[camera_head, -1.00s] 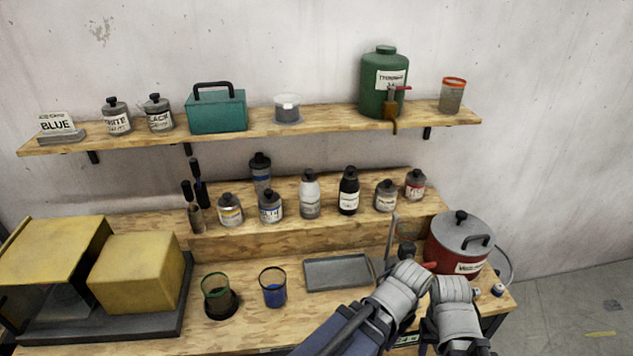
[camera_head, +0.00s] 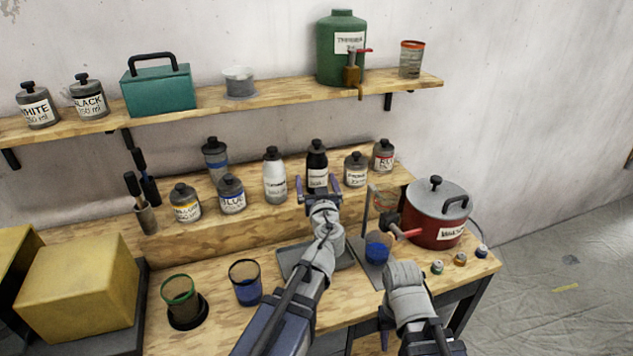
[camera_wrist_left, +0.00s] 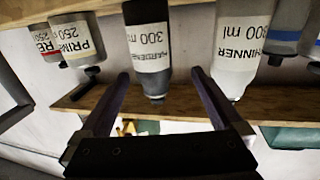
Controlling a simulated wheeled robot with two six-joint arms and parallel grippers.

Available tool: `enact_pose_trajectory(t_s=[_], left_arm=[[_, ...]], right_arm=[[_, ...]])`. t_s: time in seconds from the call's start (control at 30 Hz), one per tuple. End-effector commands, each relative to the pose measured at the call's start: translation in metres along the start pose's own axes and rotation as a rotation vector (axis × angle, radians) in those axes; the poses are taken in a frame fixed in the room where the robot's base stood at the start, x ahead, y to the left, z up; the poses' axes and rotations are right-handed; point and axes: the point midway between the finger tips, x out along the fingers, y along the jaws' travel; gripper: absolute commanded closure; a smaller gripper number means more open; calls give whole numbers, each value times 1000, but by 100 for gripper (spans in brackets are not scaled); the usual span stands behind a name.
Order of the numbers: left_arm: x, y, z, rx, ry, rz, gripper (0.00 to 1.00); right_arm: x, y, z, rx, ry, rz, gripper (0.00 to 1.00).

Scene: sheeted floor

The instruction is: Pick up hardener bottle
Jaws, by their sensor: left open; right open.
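The hardener bottle (camera_head: 317,161) is black with a white label and stands upright on the raised wooden ledge. In the left wrist view the hardener bottle (camera_wrist_left: 150,45) appears upside down, with its label reading 300 ml. My left gripper (camera_head: 318,189) is open in front of the bottle's lower part. In the left wrist view the fingers of my left gripper (camera_wrist_left: 160,82) point toward the bottle, one on each side of it in the picture, with nothing gripped.
The white thinner bottle (camera_head: 275,178) stands close on the left, and the primer jar (camera_head: 356,170) on the right. An upper shelf (camera_head: 280,100) overhangs behind. A grey tray (camera_head: 345,262) lies below my left arm. A red pot (camera_head: 437,215) stands at the right.

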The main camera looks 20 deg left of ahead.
Motion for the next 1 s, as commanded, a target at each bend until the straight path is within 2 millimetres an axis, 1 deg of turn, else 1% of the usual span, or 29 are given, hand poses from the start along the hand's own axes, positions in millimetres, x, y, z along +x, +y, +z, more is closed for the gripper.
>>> enact_pose_trajectory(t_s=[0.03,0.27,0.5,0.67,0.77,0.87,1.0], left_arm=[[2,2,0,-4,13,14,0],[5,5,-3,-11,26,32,0],[28,7,-3,-10,25,30,0],[30,6,-3,-10,25,31,0],[35,7,-4,-10,25,30,0],[46,10,-4,-10,25,29,0],[68,13,-4,-10,25,29,0]], right_arm=[[3,0,0,0,0,0,50],[3,0,0,0,0,0,50],[3,0,0,0,0,0,50],[3,0,0,0,0,0,50],[3,0,0,0,0,0,50],[3,0,0,0,0,0,50],[3,0,0,0,0,0,50]])
